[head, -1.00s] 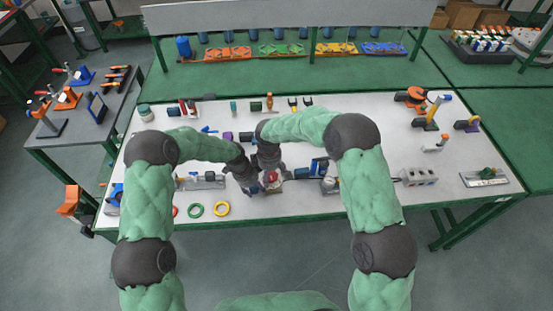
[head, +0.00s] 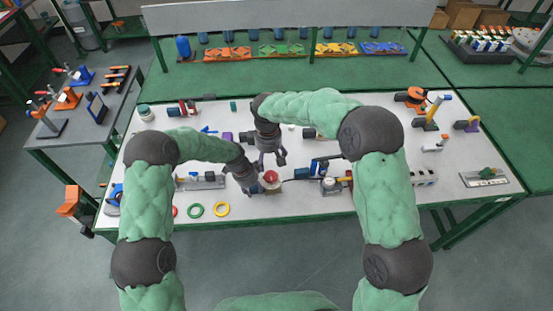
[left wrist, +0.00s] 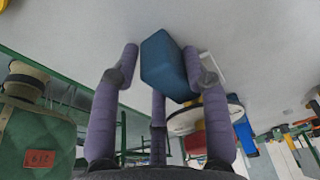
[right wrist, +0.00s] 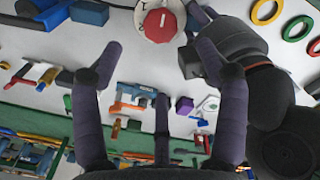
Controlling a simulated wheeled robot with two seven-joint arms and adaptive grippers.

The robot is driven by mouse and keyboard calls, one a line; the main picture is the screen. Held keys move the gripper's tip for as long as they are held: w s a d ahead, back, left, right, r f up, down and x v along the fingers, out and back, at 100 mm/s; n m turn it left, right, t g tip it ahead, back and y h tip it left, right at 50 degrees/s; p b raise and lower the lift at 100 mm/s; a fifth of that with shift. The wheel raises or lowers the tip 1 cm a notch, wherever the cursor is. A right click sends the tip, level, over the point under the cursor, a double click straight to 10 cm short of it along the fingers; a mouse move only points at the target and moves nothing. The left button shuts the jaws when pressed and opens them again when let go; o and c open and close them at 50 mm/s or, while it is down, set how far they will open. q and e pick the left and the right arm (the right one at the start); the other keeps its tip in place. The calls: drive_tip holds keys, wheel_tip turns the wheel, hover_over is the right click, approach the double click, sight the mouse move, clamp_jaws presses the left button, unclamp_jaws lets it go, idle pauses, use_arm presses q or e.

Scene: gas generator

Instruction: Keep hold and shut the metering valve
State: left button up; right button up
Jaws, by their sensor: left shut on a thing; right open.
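The red knob (head: 271,176) of what looks like the metering valve sits on a pale round disc near the table's front. In the right wrist view the knob (right wrist: 160,24) shows a white mark upright in the picture. My left gripper (head: 258,182) is beside the disc. In the left wrist view its fingers close on a blue block (left wrist: 168,68); I cannot tell whether the block is joined to the valve. The disc (left wrist: 188,120) is partly behind one finger there. My right gripper (head: 272,162) is open and empty, behind and above the knob, apart from it.
A green ring (head: 195,210) and a yellow ring (head: 221,209) lie left of the valve. A gauge-like unit (head: 328,184) and a blue part stand to its right. A metal bar fixture (head: 200,182) is at the left. Tools behind are partly hidden by my right arm.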

sight(270, 176)
use_arm(q)
drive_tip(key=shift+f, duration=0.1)
use_arm(e)
drive_tip(key=f+m, duration=0.1)
drive_tip(key=m, duration=0.2)
drive_tip(key=f+m, duration=0.1)
drive_tip(key=shift+s+d+f, duration=0.1)
drive_tip(key=shift+s+f, duration=0.15)
drive_tip(key=shift+f, duration=0.1)
drive_tip(key=f, duration=0.7)
drive_tip(key=shift+w+f, duration=0.15)
drive_tip(key=shift+w, duration=0.15)
drive_tip(key=shift+w+f, duration=0.1)
drive_tip(key=shift+f, duration=0.1)
drive_tip(key=shift+n, duration=1)
drive_tip(key=n, duration=0.3)
drive_tip(key=shift+n, duration=0.3)
use_arm(q)
drive_tip(key=shift+s, duration=0.1)
use_arm(e)
wheel_tip(270, 176, up, 12)
drive_tip(key=s+d+m+t, duration=0.2)
drive_tip(key=m, duration=0.2)
drive_tip(key=shift+s+t+y, duration=0.2)
drive_tip(key=shift+t+y, duration=0.2)
